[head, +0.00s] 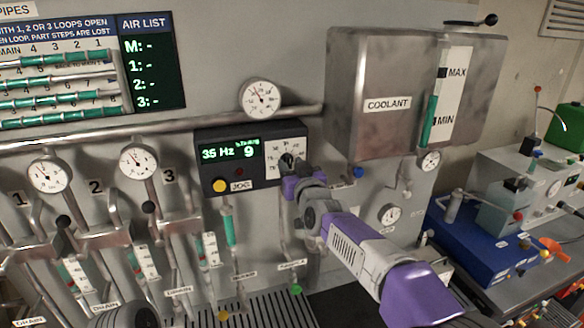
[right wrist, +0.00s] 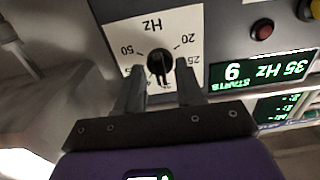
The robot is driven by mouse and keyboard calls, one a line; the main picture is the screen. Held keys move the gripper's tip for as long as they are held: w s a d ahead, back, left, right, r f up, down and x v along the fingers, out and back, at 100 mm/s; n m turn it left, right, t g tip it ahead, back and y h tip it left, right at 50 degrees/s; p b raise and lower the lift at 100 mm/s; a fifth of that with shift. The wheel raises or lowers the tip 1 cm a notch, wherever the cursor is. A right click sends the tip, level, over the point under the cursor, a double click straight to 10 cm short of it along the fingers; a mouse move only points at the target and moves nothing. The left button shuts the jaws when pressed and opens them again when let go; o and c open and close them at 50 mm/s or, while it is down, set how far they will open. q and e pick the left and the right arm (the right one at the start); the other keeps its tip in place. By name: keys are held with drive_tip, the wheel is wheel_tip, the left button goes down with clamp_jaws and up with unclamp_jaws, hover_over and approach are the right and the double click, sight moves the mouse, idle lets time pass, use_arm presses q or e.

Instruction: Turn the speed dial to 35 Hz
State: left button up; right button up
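The speed dial (head: 287,161) is a black knob on a white scale plate, on the dark panel in the middle of the head view. The panel's display (head: 230,151) reads 35 Hz in green, with a 9 beside it. In the right wrist view the knob (right wrist: 160,63) sits between the fingertips of my right gripper (right wrist: 159,72). The fingers are apart, with a gap showing on each side of the knob. The gripper hides part of the scale; 50, 20 and 25 show upside down. My left gripper is not in view.
A yellow button (head: 220,185) labelled JOG and a small red one (head: 239,172) sit left of the dial. The coolant tank (head: 385,130) is to the upper right. Gauges, pipes and levers fill the left. A blue tray (head: 470,245) with equipment stands at the right.

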drive_tip(key=shift+s+d, duration=0.1)
drive_tip(key=shift+s, duration=0.5)
drive_tip(key=b+v, duration=0.1)
drive_tip(key=v, duration=0.5)
drive_tip(key=shift+s, duration=0.2)
drive_tip(key=shift+d, duration=0.1)
